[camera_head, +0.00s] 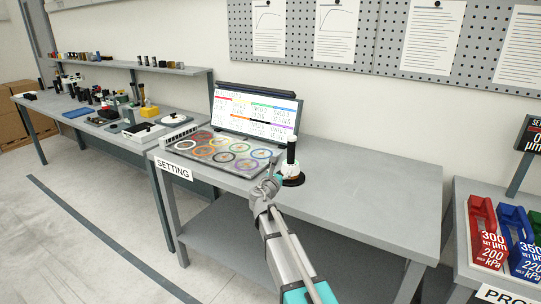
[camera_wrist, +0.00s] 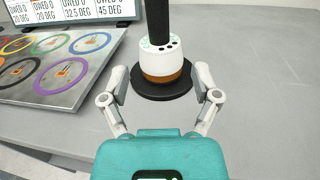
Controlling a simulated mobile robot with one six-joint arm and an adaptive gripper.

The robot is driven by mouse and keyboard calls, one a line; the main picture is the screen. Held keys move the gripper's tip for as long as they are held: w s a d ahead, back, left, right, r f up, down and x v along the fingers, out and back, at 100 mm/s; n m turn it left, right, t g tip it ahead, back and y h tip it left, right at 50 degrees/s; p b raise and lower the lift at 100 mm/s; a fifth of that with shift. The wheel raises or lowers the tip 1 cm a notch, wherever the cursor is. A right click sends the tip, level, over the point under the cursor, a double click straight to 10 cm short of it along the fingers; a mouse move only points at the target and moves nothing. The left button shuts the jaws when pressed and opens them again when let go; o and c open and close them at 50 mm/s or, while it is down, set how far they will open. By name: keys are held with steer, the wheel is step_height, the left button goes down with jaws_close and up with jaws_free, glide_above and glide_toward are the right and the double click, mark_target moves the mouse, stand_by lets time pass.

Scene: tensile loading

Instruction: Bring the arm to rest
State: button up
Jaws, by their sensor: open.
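My arm reaches up from the bottom of the head view to the front edge of the grey setting table (camera_head: 370,180). My gripper (camera_wrist: 160,84) shows in the wrist view with its two fingers spread apart and nothing between the tips. Just beyond the fingers, a white round device (camera_wrist: 162,58) with a brown band and a black upright handle stands on a black disc base (camera_wrist: 163,88). In the head view the same device (camera_head: 291,168) stands upright on the table, right of the colored ring board. My arm's end partly overlaps its near side there.
A board with several colored rings (camera_head: 222,150) and a screen (camera_head: 255,112) stand left of the device. The table's right part is clear. A side bench (camera_head: 120,110) holds many small tools. Red (camera_head: 487,235) and blue (camera_head: 520,245) labelled blocks sit at the right.

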steer(key=s+d+m+g+p, duration=0.1)
steer(key=s+d+m, duration=0.1)
steer(key=m, duration=0.1)
steer(key=s+d+f+m+g+p, duration=0.1)
steer(key=s+d+m+g, duration=0.1)
steer(key=s+d+m+g+h, duration=0.1)
steer(key=s+d+m, duration=0.1)
steer(key=m, duration=0.1)
steer(key=shift+s+d+f+m+p, duration=0.25)
steer(key=shift+f+m+p, duration=0.05)
steer(key=shift+f+p, duration=0.1)
steer(key=s+d+f+m+g+y+p, duration=0.1)
steer(key=s+d+f+m+g+p, duration=0.3)
steer(key=s+m, duration=0.55)
steer(key=s+a+m+g+y+p, duration=0.2)
steer(key=s+m+g+y, duration=0.2)
steer(key=s, duration=0.5)
steer(key=s+a+f+m+g+y+p, duration=0.1)
steer(key=s+a+m+g+y+p, duration=0.1)
steer(key=s+m, duration=0.6)
steer(key=shift+s+a+f+g+y, duration=0.25)
steer(key=shift+s+a+g+y, duration=0.4)
steer(key=shift+g+y, duration=0.4)
